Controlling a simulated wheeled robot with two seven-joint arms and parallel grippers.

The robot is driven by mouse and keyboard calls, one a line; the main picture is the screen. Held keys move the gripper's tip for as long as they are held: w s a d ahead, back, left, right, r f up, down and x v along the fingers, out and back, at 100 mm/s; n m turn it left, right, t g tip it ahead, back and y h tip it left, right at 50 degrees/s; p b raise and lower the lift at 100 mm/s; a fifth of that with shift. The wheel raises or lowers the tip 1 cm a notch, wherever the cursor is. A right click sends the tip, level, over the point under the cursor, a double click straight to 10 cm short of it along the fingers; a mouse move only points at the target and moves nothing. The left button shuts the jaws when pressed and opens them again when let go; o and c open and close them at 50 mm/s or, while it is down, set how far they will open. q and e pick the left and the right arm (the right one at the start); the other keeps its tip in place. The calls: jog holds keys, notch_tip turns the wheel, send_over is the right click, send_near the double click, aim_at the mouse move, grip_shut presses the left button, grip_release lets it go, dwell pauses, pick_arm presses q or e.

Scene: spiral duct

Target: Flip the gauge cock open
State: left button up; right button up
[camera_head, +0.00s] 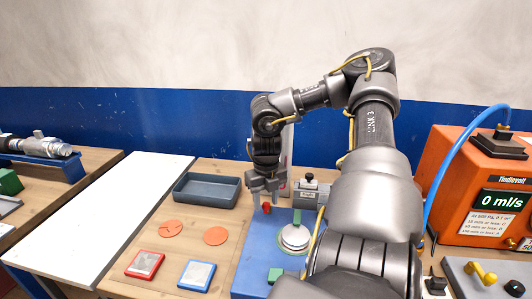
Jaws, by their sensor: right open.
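My right gripper (264,198) points down over the back left of a blue base (258,250), with its jaws open. A small red piece (266,209), perhaps the handle of the gauge cock, shows at the fingertips. I cannot tell whether the fingers touch it or which way it is turned. A pale upright panel (288,150) stands behind the gripper, partly hidden by the wrist. My left gripper is not in view.
A dark tray (207,189), orange discs (215,236), a red-framed pad (145,264) and a blue-framed pad (197,274) lie to the left. An orange meter (464,190) reading 0 ml/s and its blue hose (440,178) stand right. A white board (95,225) is clear.

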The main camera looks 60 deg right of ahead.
aim_at(266, 203)
notch_tip(266, 203, up, 11)
jog(key=b, duration=0.1)
jog(key=shift+b, duration=0.35)
jog(key=shift+f, duration=0.1)
dwell(0.4)
